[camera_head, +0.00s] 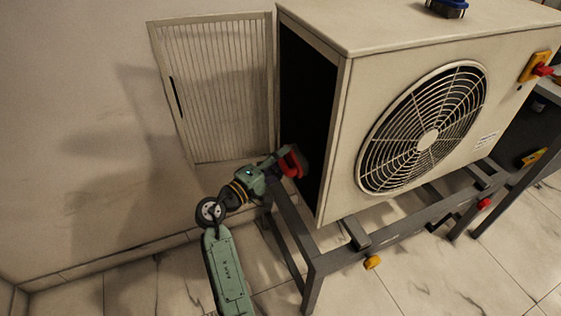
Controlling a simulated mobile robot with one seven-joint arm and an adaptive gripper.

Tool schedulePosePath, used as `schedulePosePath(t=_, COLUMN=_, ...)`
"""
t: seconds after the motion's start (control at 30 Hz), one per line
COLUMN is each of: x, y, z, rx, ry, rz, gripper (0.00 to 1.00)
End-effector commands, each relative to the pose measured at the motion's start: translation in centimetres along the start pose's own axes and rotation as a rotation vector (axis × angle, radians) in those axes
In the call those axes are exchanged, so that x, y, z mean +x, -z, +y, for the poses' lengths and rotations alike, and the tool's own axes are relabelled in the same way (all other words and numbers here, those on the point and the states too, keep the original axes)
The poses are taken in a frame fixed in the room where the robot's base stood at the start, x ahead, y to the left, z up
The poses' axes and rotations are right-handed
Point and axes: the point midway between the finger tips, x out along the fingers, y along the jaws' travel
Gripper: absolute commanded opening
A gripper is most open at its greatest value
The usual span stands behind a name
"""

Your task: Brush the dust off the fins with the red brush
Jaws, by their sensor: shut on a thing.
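The red brush (291,164) is held in my gripper (279,167), which is shut on it. The brush is at the lower part of the dark open side (303,115) of a beige fan unit (365,40). I cannot tell whether its bristles touch the surface there. That side is the likely place of the fins, but it is too dark to make out fins or dust. My arm reaches up from the bottom of the view, and the brush's far end is partly lost against the dark side.
The unit, with a round fan grille (428,140), stands on a grey metal frame (385,245). A ribbed panel (222,90) is against the wall behind. A red-and-yellow switch (538,68) is on the unit's front. Tiled floor is clear at lower left.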

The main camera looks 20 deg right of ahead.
Motion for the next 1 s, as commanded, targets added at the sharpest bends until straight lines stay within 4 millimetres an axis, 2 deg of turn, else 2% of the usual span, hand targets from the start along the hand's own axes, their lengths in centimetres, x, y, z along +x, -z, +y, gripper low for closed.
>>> schedulePosePath(t=0.23, x=0.1, y=0.0, z=1.1, rx=0.001, ry=-0.001, rz=0.000, gripper=0.19)
schedulePosePath(t=0.6, x=0.4, y=0.1, z=4.2, rx=0.000, ry=-0.001, rz=-0.002, gripper=0.19)
schedulePosePath(t=0.83, x=0.3, y=0.1, z=3.9, rx=0.000, ry=-0.001, rz=-0.003, gripper=0.19)
schedulePosePath(t=1.0, x=0.2, y=0.1, z=2.7, rx=0.000, ry=0.000, rz=-0.002, gripper=0.19)
